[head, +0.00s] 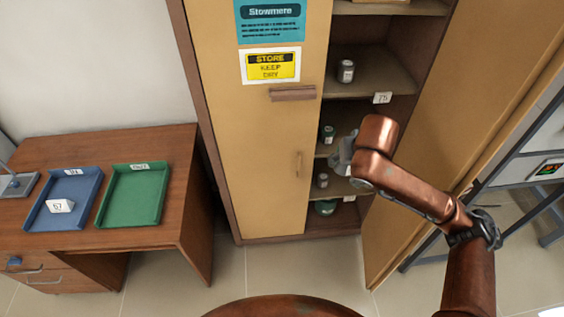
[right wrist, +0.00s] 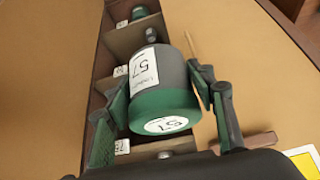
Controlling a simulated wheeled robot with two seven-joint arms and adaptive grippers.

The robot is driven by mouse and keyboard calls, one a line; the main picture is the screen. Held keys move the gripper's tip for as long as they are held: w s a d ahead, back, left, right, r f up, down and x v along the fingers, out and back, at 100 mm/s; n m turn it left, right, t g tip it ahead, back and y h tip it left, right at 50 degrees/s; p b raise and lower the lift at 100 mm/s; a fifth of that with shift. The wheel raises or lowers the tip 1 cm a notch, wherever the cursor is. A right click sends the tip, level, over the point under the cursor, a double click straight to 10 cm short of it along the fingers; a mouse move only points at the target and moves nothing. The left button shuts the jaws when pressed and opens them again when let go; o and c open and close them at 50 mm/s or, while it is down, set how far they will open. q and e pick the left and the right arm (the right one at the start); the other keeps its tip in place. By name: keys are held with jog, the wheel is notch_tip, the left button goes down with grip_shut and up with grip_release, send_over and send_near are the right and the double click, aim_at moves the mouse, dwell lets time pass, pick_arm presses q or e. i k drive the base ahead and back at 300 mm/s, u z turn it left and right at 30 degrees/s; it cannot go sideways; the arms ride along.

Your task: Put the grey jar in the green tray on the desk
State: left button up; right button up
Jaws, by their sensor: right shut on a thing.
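In the right wrist view, my right gripper (right wrist: 160,88) is shut on a jar (right wrist: 159,72) with a dark grey body, a green end and white labels reading 57. In the head view, my right gripper (head: 342,158) is in front of the open cabinet's shelves; I cannot clearly make out the held jar there. The green tray (head: 133,219) lies empty on the brown desk (head: 170,140) at the left, with a white tag on its far rim. My left gripper is not in view.
A blue tray (head: 35,222) with a white 57 card (head: 60,206) lies left of the green tray. The cabinet shelves hold a grey jar (head: 346,71) and other jars. The right cabinet door (head: 470,120) stands open; the left door (head: 245,150) is shut. Bare floor lies between desk and cabinet.

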aim_at(133, 204)
jog(key=u, duration=3.35)
jog(key=k, duration=1.5)
jog(key=z, duration=0.95)
jog(key=i, duration=1.7)
